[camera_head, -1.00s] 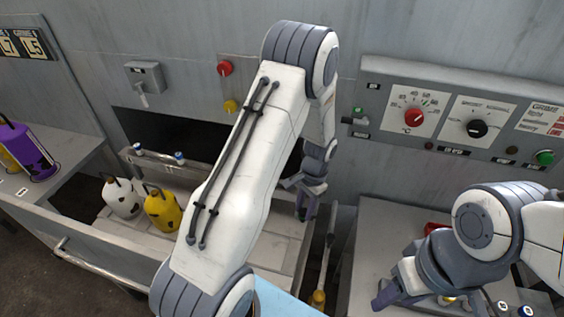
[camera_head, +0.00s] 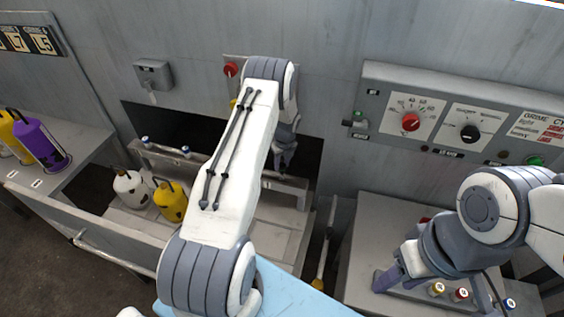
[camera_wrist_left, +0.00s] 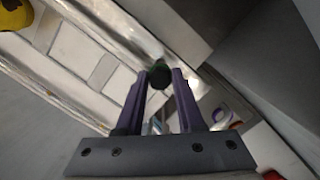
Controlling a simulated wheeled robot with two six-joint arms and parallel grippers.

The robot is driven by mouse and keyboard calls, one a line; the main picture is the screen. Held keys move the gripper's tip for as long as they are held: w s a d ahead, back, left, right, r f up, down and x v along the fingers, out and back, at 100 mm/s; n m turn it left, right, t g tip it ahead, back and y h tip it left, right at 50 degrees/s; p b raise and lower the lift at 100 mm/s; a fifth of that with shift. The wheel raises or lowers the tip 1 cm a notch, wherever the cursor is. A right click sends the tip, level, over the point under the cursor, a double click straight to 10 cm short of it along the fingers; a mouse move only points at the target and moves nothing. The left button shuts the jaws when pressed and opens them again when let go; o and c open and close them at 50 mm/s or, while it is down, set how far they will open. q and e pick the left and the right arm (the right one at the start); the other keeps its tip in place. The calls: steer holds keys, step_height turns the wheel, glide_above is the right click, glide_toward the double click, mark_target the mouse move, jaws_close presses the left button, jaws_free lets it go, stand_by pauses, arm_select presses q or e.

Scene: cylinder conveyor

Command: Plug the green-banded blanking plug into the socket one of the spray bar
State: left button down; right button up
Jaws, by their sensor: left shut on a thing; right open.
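My left gripper (camera_head: 284,160) is over the right part of the spray bar (camera_head: 215,167), in front of the dark opening. In the left wrist view its purple fingers (camera_wrist_left: 157,95) are shut on a dark plug with a green tint (camera_wrist_left: 159,73). In the head view the held plug is hidden. Two blue-banded plugs (camera_head: 186,150) sit on the left part of the bar. My arm covers the bar's middle, and I cannot make out the socket. My right gripper (camera_head: 388,281) is open, low over the right bench.
Several plugs with coloured bands, such as a yellow one (camera_head: 437,289) and a red one (camera_head: 461,294), stand near the right gripper. A white bottle (camera_head: 131,188) and a yellow bottle (camera_head: 170,201) stand in the trough. A control panel (camera_head: 440,118) is on the wall.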

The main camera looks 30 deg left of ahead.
mark_target(282, 171)
stand_by(0.4)
arm_select(q)
steer(key=shift+f+b, duration=1)
steer(key=shift+f, duration=0.1)
stand_by(0.9)
steer(key=shift+f+b, duration=1.3)
steer(key=shift+f, duration=0.15)
steer(key=shift+c, duration=2.2)
jaws_free()
steer(key=shift+r, duration=0.1)
